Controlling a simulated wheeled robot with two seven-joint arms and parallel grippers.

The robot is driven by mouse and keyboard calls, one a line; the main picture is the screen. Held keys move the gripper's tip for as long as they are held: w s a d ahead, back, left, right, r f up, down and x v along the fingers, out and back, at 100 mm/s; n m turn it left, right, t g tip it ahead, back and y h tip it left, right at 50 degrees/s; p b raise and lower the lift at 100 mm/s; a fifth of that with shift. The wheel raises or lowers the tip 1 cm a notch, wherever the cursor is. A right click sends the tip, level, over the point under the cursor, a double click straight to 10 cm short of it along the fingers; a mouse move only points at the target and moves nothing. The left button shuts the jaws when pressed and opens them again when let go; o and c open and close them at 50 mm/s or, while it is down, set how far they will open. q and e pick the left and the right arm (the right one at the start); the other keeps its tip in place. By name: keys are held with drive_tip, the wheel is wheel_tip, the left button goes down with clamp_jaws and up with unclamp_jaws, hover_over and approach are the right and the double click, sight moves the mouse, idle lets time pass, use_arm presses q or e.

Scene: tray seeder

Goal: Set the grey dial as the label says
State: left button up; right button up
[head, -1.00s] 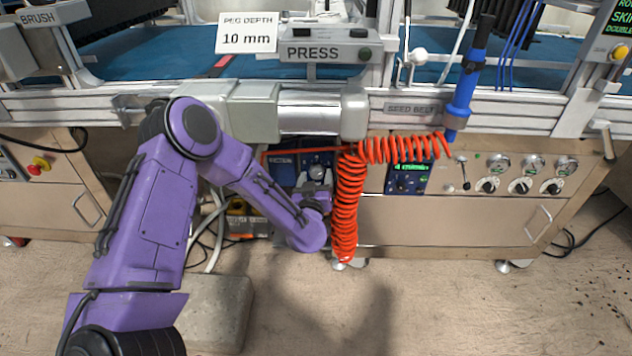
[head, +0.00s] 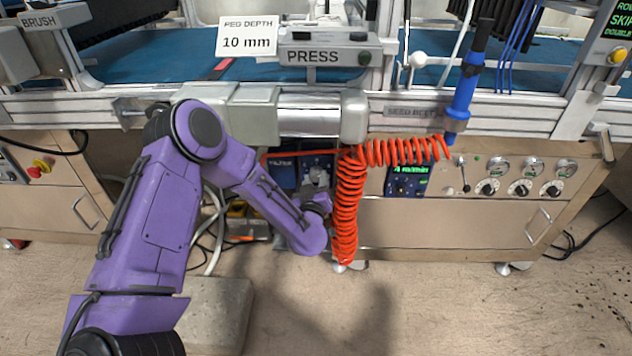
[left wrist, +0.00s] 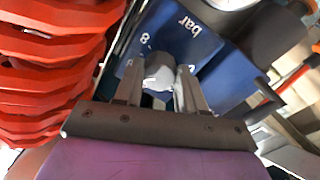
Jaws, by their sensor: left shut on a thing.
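A grey dial (left wrist: 160,72) sits on a blue panel (left wrist: 185,35) marked "bar" and "8" in the left wrist view. My left gripper (left wrist: 160,88) is shut on this dial, one finger on each side of it. In the head view the left gripper (head: 318,190) is low under the press, at the blue panel (head: 318,162), and partly covers the dial. The dial's pointer and most of its scale are hidden. A white label (head: 247,37) reads "PEG DEPTH 10 mm". My right gripper is not in view.
A red coiled hose (head: 348,205) hangs just right of my left gripper and fills the left of the wrist view. A blue box marked FILTER (head: 282,170) is left of the dial. The metal rail (head: 420,108) runs above.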

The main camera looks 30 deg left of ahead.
use_arm(q)
drive_tip(key=n, duration=0.4)
drive_tip(key=shift+d+n, duration=0.1)
drive_tip(key=shift+n, duration=0.2)
drive_tip(key=n, duration=0.5)
drive_tip(key=shift+d, duration=0.1)
drive_tip(key=shift+n, duration=0.3)
drive_tip(key=o, duration=1.1)
drive_tip(key=shift+y, duration=0.3)
drive_tip(key=shift+c, duration=0.2)
drive_tip(key=p+v, duration=0.1)
drive_tip(key=v, duration=0.9)
drive_tip(key=shift+s, duration=0.2)
drive_tip(key=shift+f, duration=0.1)
